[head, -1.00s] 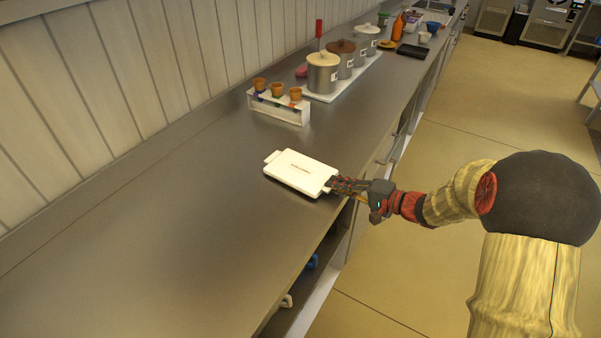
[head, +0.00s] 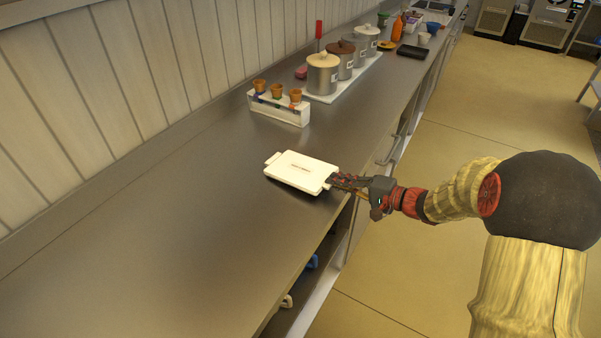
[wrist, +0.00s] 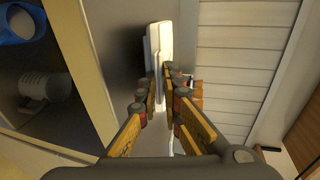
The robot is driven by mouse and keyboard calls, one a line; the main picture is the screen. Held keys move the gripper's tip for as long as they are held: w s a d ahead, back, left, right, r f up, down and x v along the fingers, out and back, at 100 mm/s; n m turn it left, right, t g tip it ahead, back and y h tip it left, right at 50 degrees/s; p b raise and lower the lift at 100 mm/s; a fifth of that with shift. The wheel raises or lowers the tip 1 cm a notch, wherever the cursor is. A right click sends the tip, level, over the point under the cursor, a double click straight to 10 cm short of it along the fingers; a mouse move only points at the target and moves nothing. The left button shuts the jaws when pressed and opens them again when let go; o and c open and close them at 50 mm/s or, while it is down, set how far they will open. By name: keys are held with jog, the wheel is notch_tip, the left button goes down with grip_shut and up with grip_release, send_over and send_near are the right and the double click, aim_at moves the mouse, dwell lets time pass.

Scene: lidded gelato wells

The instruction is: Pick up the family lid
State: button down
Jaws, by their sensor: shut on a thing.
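The family lid, a white flat rectangular slab (head: 300,168) with a small dark line of print on top and a tab at each end, is at the front edge of the steel counter. My gripper (head: 333,181) is shut on the lid's near right tab. In the wrist view the lid (wrist: 158,42) shows edge-on, running between the fingers of my gripper (wrist: 161,88). The fingers partly hide the gripped tab. I cannot tell whether the lid's far side touches the counter.
A white rack (head: 278,108) with several brown cones stands behind the lid. Lidded metal wells (head: 322,75) stand on a white tray beyond it. The steel counter (head: 150,240) is clear at left and front. Open shelving lies below the counter edge.

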jog(key=shift+r+p, duration=1.15)
jog(key=shift+r, duration=1.85)
